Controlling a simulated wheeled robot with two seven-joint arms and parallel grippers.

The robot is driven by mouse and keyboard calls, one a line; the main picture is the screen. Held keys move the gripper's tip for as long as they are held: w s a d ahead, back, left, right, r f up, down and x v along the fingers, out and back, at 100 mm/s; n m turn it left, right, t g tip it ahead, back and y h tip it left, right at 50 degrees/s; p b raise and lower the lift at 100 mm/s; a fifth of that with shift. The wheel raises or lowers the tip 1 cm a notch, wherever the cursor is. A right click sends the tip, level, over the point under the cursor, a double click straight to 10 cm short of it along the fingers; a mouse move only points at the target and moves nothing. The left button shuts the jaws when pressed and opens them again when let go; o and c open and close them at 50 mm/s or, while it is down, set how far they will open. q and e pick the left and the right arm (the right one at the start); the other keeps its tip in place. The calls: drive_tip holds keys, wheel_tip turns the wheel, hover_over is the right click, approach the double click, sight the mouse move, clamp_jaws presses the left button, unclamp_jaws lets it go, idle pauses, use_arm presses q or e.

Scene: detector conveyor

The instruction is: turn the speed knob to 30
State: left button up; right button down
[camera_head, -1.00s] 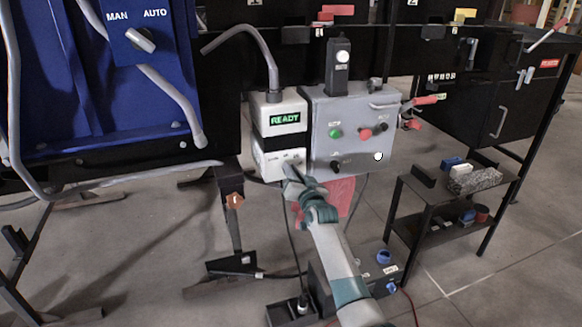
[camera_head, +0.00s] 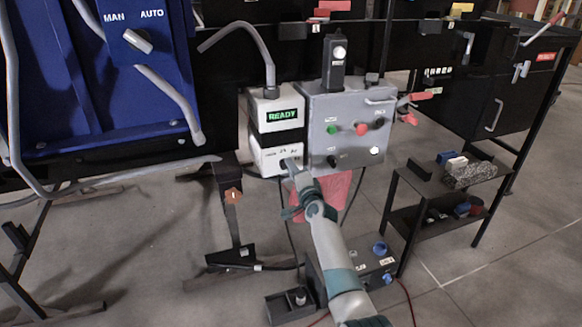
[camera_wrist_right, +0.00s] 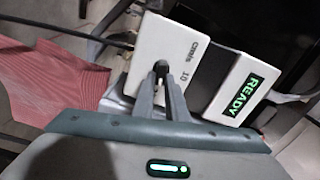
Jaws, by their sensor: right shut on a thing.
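The white control box (camera_head: 263,158) has a black middle band and a green READY display (camera_head: 283,115). In the right wrist view, its lower white panel (camera_wrist_right: 150,50) shows the print "cm/s" and "10". My right gripper (camera_head: 290,164) reaches up to this lower panel. My left gripper is out of view.
A grey box (camera_head: 318,117) with green, red and black controls stands right beside the white box. A red cloth-like piece (camera_head: 335,190) hangs below it. A blue panel (camera_head: 110,90) with a MAN/AUTO switch is at left. A dark shelf (camera_head: 425,185) stands at right.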

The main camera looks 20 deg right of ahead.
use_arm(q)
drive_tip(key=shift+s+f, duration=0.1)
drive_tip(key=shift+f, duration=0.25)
use_arm(e)
drive_tip(key=shift+f+m, duration=0.1)
drive_tip(key=shift+m, duration=1.1)
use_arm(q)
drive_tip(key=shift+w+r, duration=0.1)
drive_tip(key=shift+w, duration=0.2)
use_arm(e)
drive_tip(key=c, duration=1.8)
unclamp_jaws()
drive_tip(key=shift+o, duration=0.2)
drive_tip(key=shift+f, duration=0.1)
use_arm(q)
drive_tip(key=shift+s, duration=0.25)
use_arm(e)
drive_tip(key=shift+s, duration=0.15)
